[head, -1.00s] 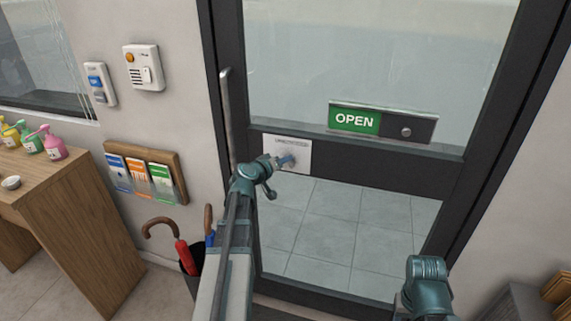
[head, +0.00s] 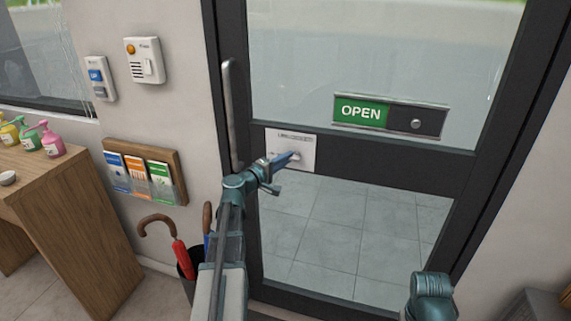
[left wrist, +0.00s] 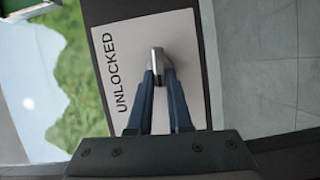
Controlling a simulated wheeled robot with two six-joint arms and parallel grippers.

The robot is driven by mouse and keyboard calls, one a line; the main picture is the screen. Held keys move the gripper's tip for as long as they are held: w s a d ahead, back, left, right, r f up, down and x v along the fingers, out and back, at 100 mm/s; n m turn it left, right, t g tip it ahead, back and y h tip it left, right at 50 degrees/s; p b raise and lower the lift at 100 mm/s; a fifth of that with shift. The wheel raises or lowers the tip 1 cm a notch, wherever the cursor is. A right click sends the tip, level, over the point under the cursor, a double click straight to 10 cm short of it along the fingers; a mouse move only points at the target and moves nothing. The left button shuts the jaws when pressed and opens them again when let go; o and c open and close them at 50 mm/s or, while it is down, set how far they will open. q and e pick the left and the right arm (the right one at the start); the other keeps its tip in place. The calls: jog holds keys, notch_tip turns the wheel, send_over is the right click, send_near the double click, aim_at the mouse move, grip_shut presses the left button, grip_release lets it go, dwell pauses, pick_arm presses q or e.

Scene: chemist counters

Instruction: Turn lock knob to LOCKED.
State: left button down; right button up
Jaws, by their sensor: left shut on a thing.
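The lock plate (head: 305,150) is a pale square on the door's dark middle rail; it also fills the middle of the left wrist view (left wrist: 190,35). The word UNLOCKED shows along its left side in that view. The metal lock knob (left wrist: 157,58) stands out from the plate. My left gripper (left wrist: 159,80) is shut on the knob, with one blue finger on each side. In the head view my left gripper (head: 290,157) reaches the plate and hides most of the knob. Only part of my right arm shows at the lower right; its gripper is out of sight.
A sliding OPEN sign (head: 385,115) is above the lock on the glass door. A vertical door handle (head: 230,115) is left of the plate. Umbrellas (head: 180,255) in a stand and a leaflet rack (head: 145,172) are left of my left arm.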

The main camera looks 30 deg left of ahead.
pick_arm(q)
jog(key=shift+w+n+b, duration=0.1)
jog(key=shift+n+b, duration=0.2)
jog(key=shift+n, duration=0.2)
jog(key=c, duration=1)
grip_release()
jog(key=shift+t, duration=0.3)
jog(key=shift+o, duration=0.8)
jog(key=shift+w+d+f, duration=0.1)
jog(key=shift+w, duration=0.05)
jog(key=s+a, duration=0.2)
jog(key=s, duration=1.2)
jog(key=shift+w+a, duration=0.1)
